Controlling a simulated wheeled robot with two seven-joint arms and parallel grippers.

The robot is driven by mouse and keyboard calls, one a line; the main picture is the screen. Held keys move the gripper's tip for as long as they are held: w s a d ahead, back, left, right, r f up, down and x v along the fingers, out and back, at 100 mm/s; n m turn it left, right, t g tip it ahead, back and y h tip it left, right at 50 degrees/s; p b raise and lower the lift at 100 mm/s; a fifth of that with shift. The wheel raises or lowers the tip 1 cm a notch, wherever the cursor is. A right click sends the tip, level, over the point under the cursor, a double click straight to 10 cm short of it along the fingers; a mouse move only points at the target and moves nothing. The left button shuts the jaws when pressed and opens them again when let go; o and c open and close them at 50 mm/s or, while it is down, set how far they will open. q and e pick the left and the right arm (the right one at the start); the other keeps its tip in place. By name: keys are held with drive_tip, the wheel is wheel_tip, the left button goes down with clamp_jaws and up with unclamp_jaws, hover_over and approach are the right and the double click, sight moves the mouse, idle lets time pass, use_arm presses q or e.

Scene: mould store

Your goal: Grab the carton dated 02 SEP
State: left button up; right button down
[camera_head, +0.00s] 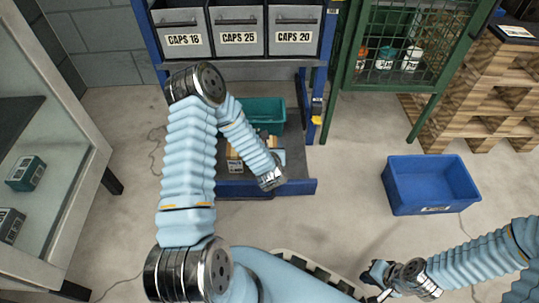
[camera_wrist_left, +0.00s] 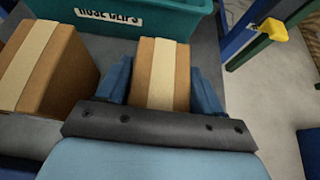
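A brown carton with a pale tape strip (camera_wrist_left: 162,75) stands between the fingers of my left gripper (camera_wrist_left: 161,85) in the left wrist view. The fingers lie close along its two sides; whether they press on it I cannot tell. In the head view my left gripper (camera_head: 280,157) is at the low shelf, partly hidden by its own wrist. A second taped carton (camera_wrist_left: 50,65) stands to the left; cartons also show in the head view (camera_head: 235,163), partly hidden by my arm. No date is legible on any carton. My right gripper (camera_head: 376,283) is low at the right, open and empty.
A teal bin marked HOSE CLIPS (camera_wrist_left: 130,28) stands behind the cartons, on the blue rack's low shelf (camera_head: 298,187). Grey CAPS bins (camera_head: 238,30) sit above. A blue crate (camera_head: 432,186) is on the floor at right. A side cabinet (camera_head: 75,180) stands at left.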

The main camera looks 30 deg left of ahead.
use_arm(q)
drive_tip(key=c, duration=0.8)
drive_tip(key=shift+r, duration=0.15)
drive_tip(key=shift+r, duration=0.25)
wheel_tip(320, 180, up, 3)
drive_tip(key=shift+f+p, duration=0.15)
drive_tip(key=shift+p, duration=0.35)
drive_tip(key=w+d+r+p+v, duration=0.1)
drive_tip(key=p+v, duration=0.8)
drive_tip(key=v, duration=0.8)
drive_tip(key=shift+w+p, duration=0.3)
drive_tip(key=shift+p, duration=0.05)
